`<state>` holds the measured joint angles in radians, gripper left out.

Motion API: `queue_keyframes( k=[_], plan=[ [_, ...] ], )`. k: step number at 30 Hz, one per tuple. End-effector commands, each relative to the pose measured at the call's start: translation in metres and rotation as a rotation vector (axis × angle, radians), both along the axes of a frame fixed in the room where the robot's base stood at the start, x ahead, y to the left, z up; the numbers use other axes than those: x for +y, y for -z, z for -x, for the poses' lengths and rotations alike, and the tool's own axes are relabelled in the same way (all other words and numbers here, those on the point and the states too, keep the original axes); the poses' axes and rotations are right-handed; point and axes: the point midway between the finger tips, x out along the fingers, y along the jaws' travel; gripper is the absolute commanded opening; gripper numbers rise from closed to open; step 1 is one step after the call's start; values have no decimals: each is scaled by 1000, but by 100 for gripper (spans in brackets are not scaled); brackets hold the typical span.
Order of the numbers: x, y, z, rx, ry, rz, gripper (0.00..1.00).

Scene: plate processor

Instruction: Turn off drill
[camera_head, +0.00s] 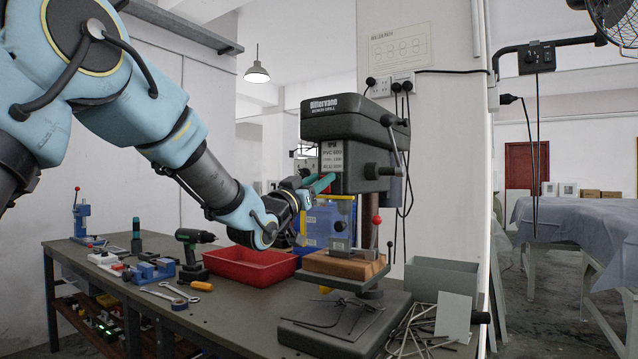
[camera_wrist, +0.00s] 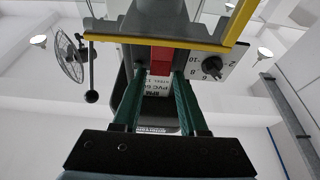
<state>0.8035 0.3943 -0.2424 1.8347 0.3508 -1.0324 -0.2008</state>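The dark grey bench drill (camera_head: 345,125) stands on the workbench, with its name plate and a white label on the head. My gripper (camera_head: 322,183) reaches in from the left at the drill's front, its green fingers close to the label. In the wrist view my gripper (camera_wrist: 160,78) has its two green fingers apart. A red block-like part (camera_wrist: 160,61) of the drill shows between the fingertips. I cannot tell whether the fingers touch it. The white label and part of the drill's front are partly hidden by the fingers.
A yellow bar (camera_wrist: 165,42) and a black numbered dial (camera_wrist: 212,66) are close to the fingers. A wooden block (camera_head: 345,266) sits under the drill. The workbench (camera_head: 235,310) holds a red tray (camera_head: 250,268), a cordless drill (camera_head: 190,250) and a grey bin (camera_head: 440,276).

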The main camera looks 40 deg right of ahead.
Motion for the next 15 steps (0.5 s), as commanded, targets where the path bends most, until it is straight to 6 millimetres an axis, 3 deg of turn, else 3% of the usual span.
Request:
queue_keyframes(
  k=[5, 15],
  plan=[
    [0, 1, 0, 1, 0, -2, 62],
    [6, 5, 2, 1, 0, -3, 62]
  ],
)
